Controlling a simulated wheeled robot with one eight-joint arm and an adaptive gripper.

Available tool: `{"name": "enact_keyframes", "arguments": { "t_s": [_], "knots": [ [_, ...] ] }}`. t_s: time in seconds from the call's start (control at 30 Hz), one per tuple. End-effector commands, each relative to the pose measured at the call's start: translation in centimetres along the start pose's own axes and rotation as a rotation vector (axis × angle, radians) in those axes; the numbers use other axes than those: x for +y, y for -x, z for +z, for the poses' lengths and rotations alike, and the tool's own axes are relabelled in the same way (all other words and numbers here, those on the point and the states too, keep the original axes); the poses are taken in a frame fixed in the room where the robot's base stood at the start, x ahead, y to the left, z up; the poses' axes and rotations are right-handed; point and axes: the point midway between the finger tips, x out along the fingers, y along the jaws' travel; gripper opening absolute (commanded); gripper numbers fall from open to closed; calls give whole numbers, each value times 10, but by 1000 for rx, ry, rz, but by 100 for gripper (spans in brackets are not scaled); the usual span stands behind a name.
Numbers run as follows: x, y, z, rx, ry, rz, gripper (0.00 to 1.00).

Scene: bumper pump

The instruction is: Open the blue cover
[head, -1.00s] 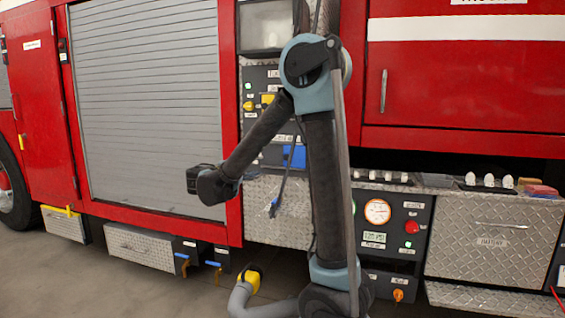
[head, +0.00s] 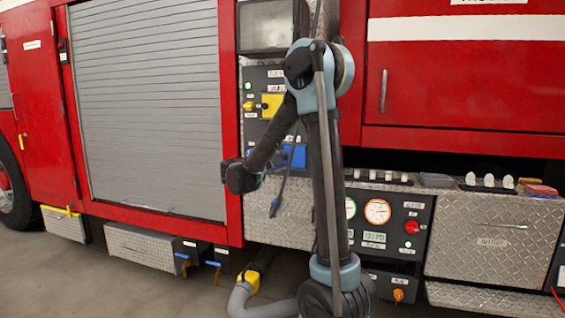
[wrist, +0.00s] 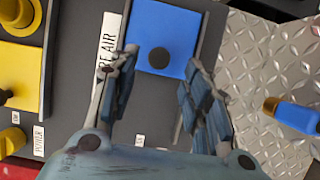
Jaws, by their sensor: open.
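The blue cover (wrist: 175,30) is a flat blue panel with a round black knob (wrist: 158,58) near its lower edge, set in a dark panel in the wrist view. It also shows in the head view (head: 296,157), partly behind my arm. My gripper (wrist: 165,72) is open, its two fingers spread on either side of the knob, pointing at the cover. Nothing is between the fingertips except the knob in line behind them; I cannot tell if they touch it. In the head view my gripper is mostly hidden behind my wrist.
A yellow cover (wrist: 18,75) and yellow knobs sit left of the blue cover. A blue-handled lever (wrist: 290,115) stands out at the right over diamond plate (wrist: 255,50). A grey roller shutter (head: 150,110) and red truck doors surround the panel. Grey floor lies below.

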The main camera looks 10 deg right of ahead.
Motion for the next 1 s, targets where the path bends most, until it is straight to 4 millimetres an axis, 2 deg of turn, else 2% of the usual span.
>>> {"name": "enact_keyframes", "arguments": {
  "t_s": [0.1,0.3,0.7,0.9,1.0],
  "knots": [
    [0,-18,1,-3,0,0,44],
    [0,-36,0,-1,0,0,44],
    [0,-40,0,0,0,0,44],
    [0,-40,0,0,0,-1,0],
    [0,-40,0,0,0,-1,0]
  ]
}}
